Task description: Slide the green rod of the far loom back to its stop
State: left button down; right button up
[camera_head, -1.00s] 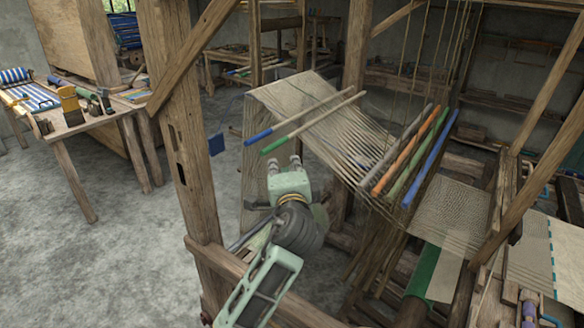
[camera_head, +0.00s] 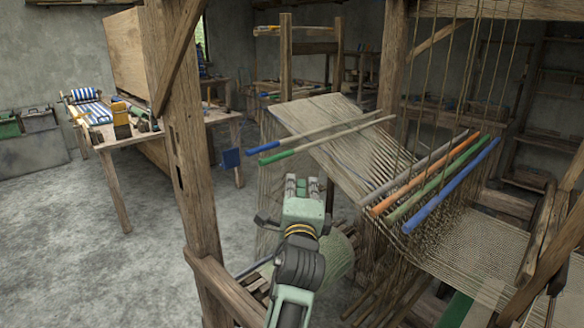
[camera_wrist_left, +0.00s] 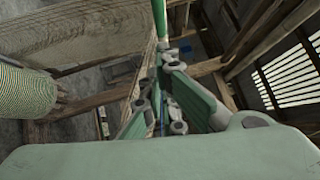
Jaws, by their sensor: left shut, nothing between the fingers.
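The loom carries two slanting rods across its pale warp. The nearer one is the green-tipped rod (camera_head: 281,156); the blue-tipped rod (camera_head: 263,147) lies just behind it. Both coloured ends stick out past the left edge of the warp. My left gripper (camera_head: 301,182) is just below the green end in the head view, with its fingers pointing up towards it. It is shut and empty. In the left wrist view a green rod (camera_wrist_left: 160,18) stands upright in the picture, just beyond the fingertips (camera_wrist_left: 168,55); whether they touch cannot be told. My right gripper is not in view.
Grey, orange, green and blue heddle rods (camera_head: 450,185) lie to the right of my gripper. A wooden post (camera_head: 187,160) and a low beam (camera_head: 225,290) stand left of my arm. A table (camera_head: 112,141) with tools stands at the left. Floor between is clear.

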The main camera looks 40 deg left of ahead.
aim_at(283, 158)
pick_arm(q)
jog(key=w+a+p, duration=0.1)
jog(key=a, duration=0.2)
jog(key=w+a+r+p, duration=0.1)
jog(key=a, duration=0.1)
jog(key=w+a+r+p, duration=0.1)
jog(key=a+p, duration=0.1)
jog(key=a, duration=0.1)
jog(key=shift+a+r, duration=0.2)
jog(key=shift+a, duration=0.2)
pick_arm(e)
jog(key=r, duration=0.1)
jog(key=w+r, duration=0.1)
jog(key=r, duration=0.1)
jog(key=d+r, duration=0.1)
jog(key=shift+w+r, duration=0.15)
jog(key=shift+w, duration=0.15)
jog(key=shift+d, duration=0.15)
pick_arm(q)
jog(key=shift+f, duration=0.1)
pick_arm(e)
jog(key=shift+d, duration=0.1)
